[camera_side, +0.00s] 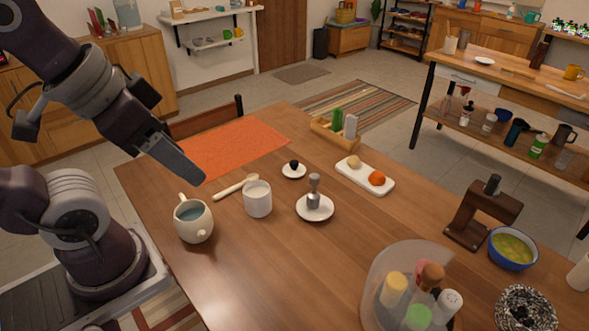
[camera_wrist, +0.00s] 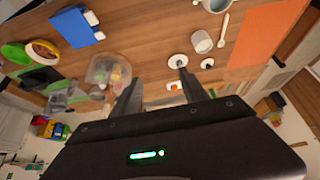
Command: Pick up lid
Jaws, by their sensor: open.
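A small white disc with a black knob (camera_side: 293,171), which looks like a lid, lies on the wooden table; it seems to show in the wrist view (camera_wrist: 207,63). A white cup (camera_side: 257,200) stands nearer, with a pale spoon-like utensil (camera_side: 232,188) beside it. A larger white disc with an upright grey piece (camera_side: 316,208) lies to the cup's right. My gripper (camera_side: 192,176) is above the table's left part, left of the lid and apart from it. In the wrist view its fingers (camera_wrist: 160,92) are spread with nothing between them.
A cream jug (camera_side: 193,224) stands at the left edge, near an orange mat (camera_side: 235,147). A clear round holder (camera_side: 390,262) with several spice dispensers stands in front. A wooden rack (camera_side: 325,130), a white tray (camera_side: 365,180) and a blue bowl (camera_side: 511,260) are farther right.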

